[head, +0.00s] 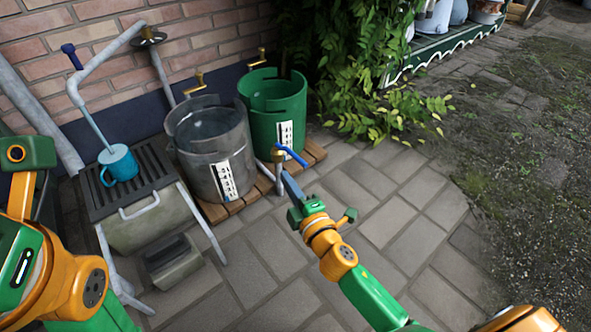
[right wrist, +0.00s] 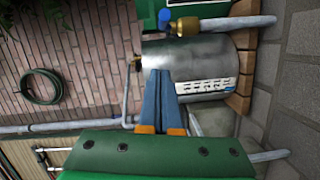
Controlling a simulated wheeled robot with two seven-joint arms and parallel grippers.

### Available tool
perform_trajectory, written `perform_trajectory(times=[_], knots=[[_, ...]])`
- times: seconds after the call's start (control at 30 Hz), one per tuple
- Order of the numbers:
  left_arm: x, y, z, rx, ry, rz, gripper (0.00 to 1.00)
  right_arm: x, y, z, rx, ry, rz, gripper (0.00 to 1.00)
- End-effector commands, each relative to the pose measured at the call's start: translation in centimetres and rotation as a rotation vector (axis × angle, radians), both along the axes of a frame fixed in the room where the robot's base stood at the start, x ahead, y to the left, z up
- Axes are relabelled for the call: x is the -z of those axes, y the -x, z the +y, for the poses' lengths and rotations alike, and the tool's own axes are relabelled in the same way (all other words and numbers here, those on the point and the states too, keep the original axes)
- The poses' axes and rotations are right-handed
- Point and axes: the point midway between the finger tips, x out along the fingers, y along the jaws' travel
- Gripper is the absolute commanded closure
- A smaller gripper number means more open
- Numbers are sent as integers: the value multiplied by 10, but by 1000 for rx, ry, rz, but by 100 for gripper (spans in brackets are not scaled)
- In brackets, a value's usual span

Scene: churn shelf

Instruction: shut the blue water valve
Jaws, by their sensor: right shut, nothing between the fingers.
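A blue lever (head: 291,155) sits on a brass valve (head: 278,155) atop a short standing pipe in front of the tubs. In the right wrist view the brass valve (right wrist: 185,26) and its blue handle (right wrist: 165,20) are beyond the fingertips, with a gap between. My right gripper (head: 285,174) is shut and empty, its fingers just below the lever in the head view; whether they touch it there is unclear. The closed fingers (right wrist: 165,72) show in the right wrist view. My left arm shows at the left edge; its gripper is out of view.
A grey tub (head: 208,150) and a green tub (head: 268,112) stand on wooden slats behind the valve. A blue mug (head: 118,163) is on a grated stand at left, under a pipe with another blue handle (head: 71,54). Open paving (head: 385,210) lies right.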

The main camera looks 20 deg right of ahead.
Motion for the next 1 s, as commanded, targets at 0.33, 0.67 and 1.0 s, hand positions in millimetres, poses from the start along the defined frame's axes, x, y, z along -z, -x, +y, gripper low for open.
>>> perform_trajectory(times=[0.33, 0.67, 1.0], knots=[[17, 7, -2, -3, -4, -22, 67, 11, -42, -25, 1, 4, 0, 100], [15, 14, -1, 3, 5, -44, 67, 10, -45, -34, 0, -1, 1, 100], [13, 15, -1, 6, 6, -47, 67, 9, -45, -37, 3, 0, 2, 100]])
